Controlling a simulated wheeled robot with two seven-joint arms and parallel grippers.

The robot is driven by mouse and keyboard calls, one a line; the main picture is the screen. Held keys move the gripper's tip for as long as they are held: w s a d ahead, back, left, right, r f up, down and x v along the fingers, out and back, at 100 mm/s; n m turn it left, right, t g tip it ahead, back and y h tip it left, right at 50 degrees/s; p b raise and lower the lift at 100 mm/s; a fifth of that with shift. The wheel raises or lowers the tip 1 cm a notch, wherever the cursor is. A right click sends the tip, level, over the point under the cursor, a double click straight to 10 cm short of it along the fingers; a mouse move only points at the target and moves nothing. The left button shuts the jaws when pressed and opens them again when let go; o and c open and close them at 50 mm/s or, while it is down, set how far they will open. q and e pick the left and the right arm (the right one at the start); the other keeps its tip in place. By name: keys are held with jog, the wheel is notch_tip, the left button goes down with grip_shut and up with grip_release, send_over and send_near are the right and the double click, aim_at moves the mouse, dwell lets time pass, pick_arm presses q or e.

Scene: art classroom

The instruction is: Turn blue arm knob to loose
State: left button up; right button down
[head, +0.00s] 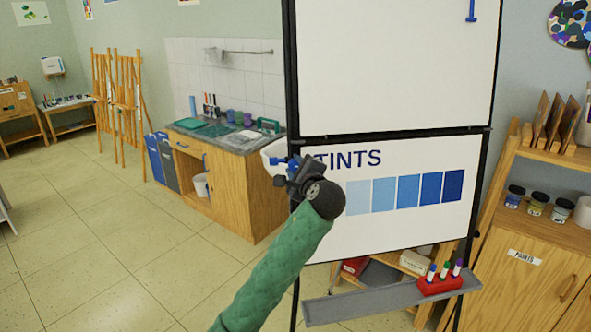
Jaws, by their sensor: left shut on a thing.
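The blue arm knob (280,161) shows at the left edge of the black-framed whiteboard (395,65), just left of the "TINTS" lettering. My left gripper (292,170) reaches up to it from below, its dark jaws shut on the blue knob. The gripper body and wrist hide part of the knob and its mount, so whether it is turned to loose or tight cannot be told. My right gripper is not in view.
A sink counter (232,138) stands behind on the left. A grey ledge (375,302) with a red marker holder (440,285) juts out below the board. A wooden paint cabinet (535,270) is at right. The tiled floor at left is clear.

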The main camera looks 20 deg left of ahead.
pick_arm(q)
jog(key=n, duration=0.3)
jog(key=shift+g, duration=0.3)
jog(key=shift+n+b, duration=0.35)
jog(key=shift+n, duration=0.65)
jog(key=shift+n+g, duration=0.4)
jog(key=shift+n, duration=1.6)
jog(key=shift+n+g+h+b, duration=0.3)
jog(key=shift+n, duration=0.5)
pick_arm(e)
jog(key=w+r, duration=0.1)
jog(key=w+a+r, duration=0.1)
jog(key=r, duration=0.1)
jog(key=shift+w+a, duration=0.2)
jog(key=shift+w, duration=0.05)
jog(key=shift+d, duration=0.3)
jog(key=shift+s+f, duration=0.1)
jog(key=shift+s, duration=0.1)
